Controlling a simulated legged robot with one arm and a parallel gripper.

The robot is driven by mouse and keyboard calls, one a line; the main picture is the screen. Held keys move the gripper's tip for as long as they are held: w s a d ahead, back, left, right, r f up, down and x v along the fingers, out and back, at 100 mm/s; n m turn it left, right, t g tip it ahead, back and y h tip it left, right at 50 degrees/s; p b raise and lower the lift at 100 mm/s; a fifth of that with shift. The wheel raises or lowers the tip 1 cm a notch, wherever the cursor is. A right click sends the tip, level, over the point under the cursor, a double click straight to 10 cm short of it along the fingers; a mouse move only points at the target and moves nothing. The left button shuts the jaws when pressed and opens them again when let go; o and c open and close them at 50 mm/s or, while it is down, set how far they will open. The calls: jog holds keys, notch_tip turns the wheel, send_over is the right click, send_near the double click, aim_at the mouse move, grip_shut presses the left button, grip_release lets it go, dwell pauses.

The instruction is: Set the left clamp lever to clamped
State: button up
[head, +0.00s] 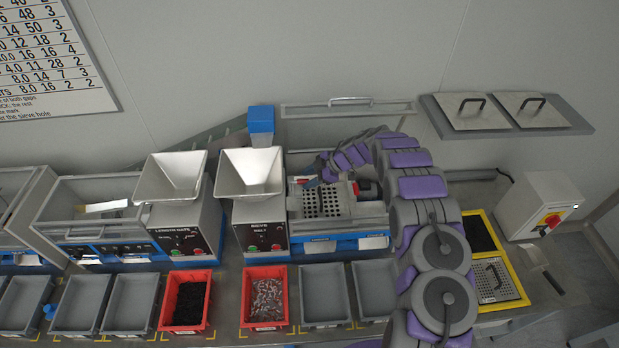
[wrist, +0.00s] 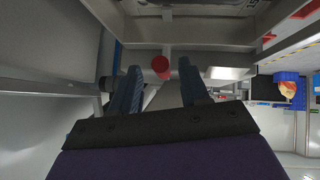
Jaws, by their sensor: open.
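In the wrist view a round red knob (wrist: 160,66), which looks like the end of a clamp lever, shows ahead between the two dark fingers of my gripper (wrist: 158,78). The fingers are apart, with nothing held; I cannot tell whether either touches the knob. In the head view my gripper (head: 316,172) reaches down to the left edge of the sieve machine (head: 320,244), beside its perforated plate (head: 322,203). A small red part (head: 299,181) shows by the fingers, and another red part (head: 358,188) lies right of the plate. The lever's setting is not clear.
A hopper unit (head: 250,174) stands close to the left of my gripper. A rail (head: 347,106) and a shelf with two handled lids (head: 508,112) are behind. Red and grey bins (head: 325,294) line the front. A control box (head: 538,206) stands to the right.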

jog(key=v, duration=1.2)
jog(key=shift+b, duration=0.4)
jog(key=shift+f, duration=0.15)
